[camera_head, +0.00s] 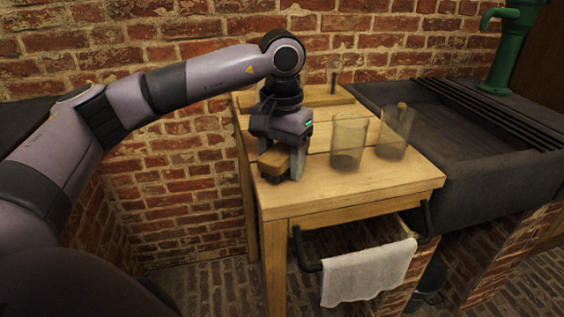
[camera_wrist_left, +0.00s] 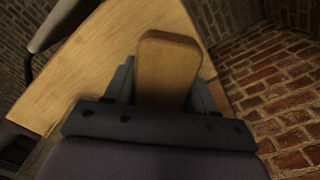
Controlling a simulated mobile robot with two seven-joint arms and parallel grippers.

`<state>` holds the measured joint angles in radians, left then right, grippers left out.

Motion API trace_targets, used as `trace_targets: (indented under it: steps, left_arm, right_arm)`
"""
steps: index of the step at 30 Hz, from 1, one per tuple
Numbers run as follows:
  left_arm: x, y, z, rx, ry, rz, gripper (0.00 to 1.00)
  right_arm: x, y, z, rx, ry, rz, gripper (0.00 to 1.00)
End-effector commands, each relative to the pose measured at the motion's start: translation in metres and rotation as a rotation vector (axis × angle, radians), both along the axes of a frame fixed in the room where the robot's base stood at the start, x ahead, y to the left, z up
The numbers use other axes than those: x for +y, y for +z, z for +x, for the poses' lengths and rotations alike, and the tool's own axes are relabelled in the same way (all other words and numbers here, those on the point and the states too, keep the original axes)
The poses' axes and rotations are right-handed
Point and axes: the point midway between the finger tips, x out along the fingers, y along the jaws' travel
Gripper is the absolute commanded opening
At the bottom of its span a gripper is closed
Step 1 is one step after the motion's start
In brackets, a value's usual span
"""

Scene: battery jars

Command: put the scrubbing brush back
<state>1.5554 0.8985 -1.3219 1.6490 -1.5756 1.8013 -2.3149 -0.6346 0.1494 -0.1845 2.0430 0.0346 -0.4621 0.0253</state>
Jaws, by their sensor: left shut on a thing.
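The scrubbing brush (camera_head: 272,161) is a wooden block at the left end of the wooden table. In the left wrist view, its rounded wooden top (camera_wrist_left: 168,65) sticks out between the two fingers. My left gripper (camera_head: 290,168) points down and is shut on the brush, low over the tabletop. I cannot tell whether the brush touches the table. The brush's underside is hidden. My right gripper is not in view.
Two glass jars (camera_head: 348,140) (camera_head: 396,132) stand right of the gripper. A wooden board (camera_head: 330,96) with an upright dark peg lies at the table's back. A dark stone sink (camera_head: 460,130) adjoins on the right. A white towel (camera_head: 368,272) hangs on the front rail.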

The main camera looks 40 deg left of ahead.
Motion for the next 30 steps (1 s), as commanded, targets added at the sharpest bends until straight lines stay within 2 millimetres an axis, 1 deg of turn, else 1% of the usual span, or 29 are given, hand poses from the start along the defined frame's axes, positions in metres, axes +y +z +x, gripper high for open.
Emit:
trace_targets:
  steps: [7, 19, 22, 23, 24, 25, 30]
  left_arm:
    - [0.000, 0.000, 0.000, -0.003, 0.000, -0.001, 0.06]
    - [0.000, -0.016, 0.000, 0.003, 0.000, 0.001, 0.06]
    - [0.000, -0.017, -0.001, 0.006, 0.000, 0.002, 0.06]
    - [0.000, -0.017, -0.001, 0.006, 0.000, 0.002, 0.61]
    - [-0.001, -0.018, -0.001, 0.007, 0.000, 0.001, 0.75]
    - [-0.001, -0.018, -0.001, 0.007, 0.000, 0.001, 0.81]
    - [-0.003, -0.018, -0.001, 0.006, -0.004, -0.001, 0.81]
  right_arm:
    - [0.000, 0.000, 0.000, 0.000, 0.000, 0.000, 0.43]
    - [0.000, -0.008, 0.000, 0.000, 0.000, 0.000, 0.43]
    - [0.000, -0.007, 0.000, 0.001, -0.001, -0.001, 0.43]
    - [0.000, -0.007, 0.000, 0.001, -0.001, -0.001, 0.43]
    - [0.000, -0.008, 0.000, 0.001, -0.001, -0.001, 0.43]
    - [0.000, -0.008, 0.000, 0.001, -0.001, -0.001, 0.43]
    - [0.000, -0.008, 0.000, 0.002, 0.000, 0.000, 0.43]
